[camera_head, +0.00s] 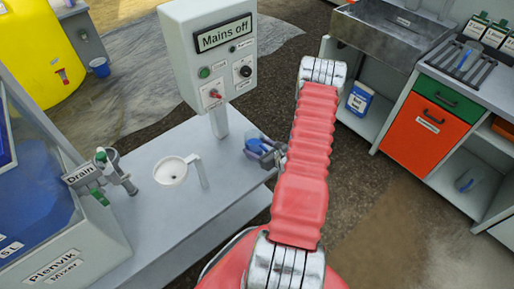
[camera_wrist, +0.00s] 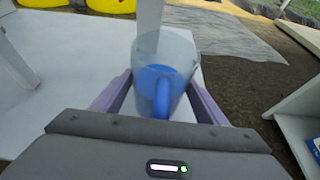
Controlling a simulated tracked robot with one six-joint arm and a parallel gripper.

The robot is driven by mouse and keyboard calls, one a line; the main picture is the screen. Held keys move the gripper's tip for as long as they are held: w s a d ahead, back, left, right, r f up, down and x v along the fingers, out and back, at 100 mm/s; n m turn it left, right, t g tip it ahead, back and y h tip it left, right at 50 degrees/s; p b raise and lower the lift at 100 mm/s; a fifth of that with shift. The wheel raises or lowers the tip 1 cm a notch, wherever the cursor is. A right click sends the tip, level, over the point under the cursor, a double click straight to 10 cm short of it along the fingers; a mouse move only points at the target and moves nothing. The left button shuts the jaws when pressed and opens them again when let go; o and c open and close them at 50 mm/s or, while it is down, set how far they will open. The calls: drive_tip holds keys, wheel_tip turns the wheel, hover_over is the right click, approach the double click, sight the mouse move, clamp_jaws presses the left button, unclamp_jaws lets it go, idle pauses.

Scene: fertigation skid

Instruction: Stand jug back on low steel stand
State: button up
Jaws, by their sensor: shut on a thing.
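A clear jug (camera_head: 256,143) with blue liquid and a blue handle is at the right end of the low pale grey steel stand (camera_head: 150,235). My gripper (camera_head: 272,156) is shut on the jug. In the wrist view the jug (camera_wrist: 178,50) is upright between the two purple-grey fingers of my gripper (camera_wrist: 162,100), its handle facing me. The stand's pale top (camera_wrist: 75,55) lies behind and to the left of it. I cannot tell whether the jug's base touches the stand; my gripper body hides it.
A control box (camera_head: 210,55) reading "Mains off" stands on a post behind the jug. A white cup-like funnel (camera_head: 171,172) and the Drain valve (camera_head: 103,180) are to the left. A cabinet with an orange door (camera_head: 425,125) and a steel sink (camera_head: 385,35) stand at right.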

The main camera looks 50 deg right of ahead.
drive_tip(key=shift+f, duration=0.25)
drive_tip(key=o, duration=1.5)
drive_tip(key=v, duration=1.2)
